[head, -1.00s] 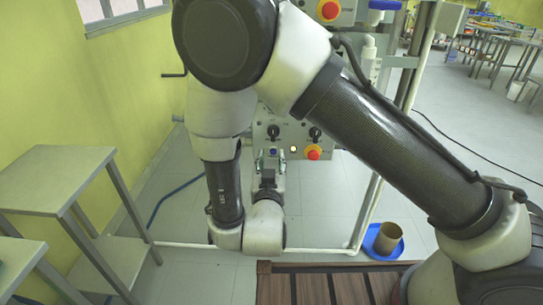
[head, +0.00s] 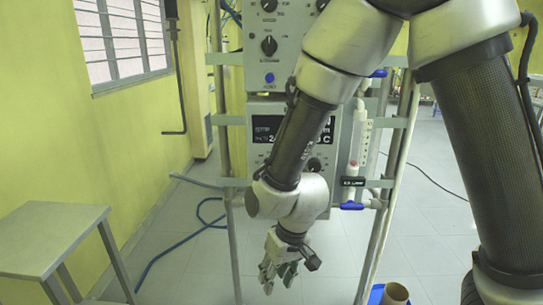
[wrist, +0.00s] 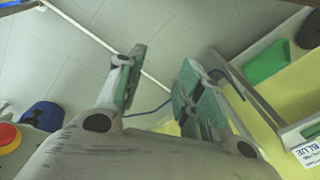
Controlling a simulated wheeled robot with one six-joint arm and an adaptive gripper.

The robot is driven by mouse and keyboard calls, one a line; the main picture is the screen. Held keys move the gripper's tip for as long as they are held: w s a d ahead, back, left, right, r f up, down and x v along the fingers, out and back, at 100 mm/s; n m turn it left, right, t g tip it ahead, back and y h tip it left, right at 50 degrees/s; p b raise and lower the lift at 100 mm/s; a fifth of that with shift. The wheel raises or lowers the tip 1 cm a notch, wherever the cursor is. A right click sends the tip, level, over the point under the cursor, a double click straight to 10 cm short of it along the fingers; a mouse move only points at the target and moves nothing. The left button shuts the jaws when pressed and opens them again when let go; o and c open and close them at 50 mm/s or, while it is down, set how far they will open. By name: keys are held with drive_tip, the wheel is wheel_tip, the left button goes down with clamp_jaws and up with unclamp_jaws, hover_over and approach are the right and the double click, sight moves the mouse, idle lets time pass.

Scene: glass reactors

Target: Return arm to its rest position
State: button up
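My arm comes down from the upper right in the head view, with its elbow near the top edge. My gripper (head: 278,282) hangs from its end, pointing down in front of the reactor frame. In the wrist view the two green-padded fingers of my gripper (wrist: 163,58) stand apart with a clear gap. Nothing is between them. Part of the control unit (head: 265,128) is hidden behind my forearm.
The reactor frame's pole (head: 223,130) stands behind my arm. A valve with a blue handle (head: 352,206) is to its right. A grey side table (head: 50,235) is at left. A brown pot (head: 395,293) stands at the bottom. Floor shows between.

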drive_tip(key=s+d+r+m+t+h, duration=0.1)
drive_tip(key=s+d+r+m+t, duration=0.1)
drive_tip(key=d+r, duration=1.1)
drive_tip(key=s+d+r+m+t+h, duration=0.1)
drive_tip(key=s+d+r+m+t, duration=0.1)
drive_tip(key=d+r, duration=1.2)
drive_tip(key=s+d+m, duration=0.1)
drive_tip(key=s+d, duration=0.1)
drive_tip(key=d, duration=0.6)
drive_tip(key=shift+d, duration=0.15)
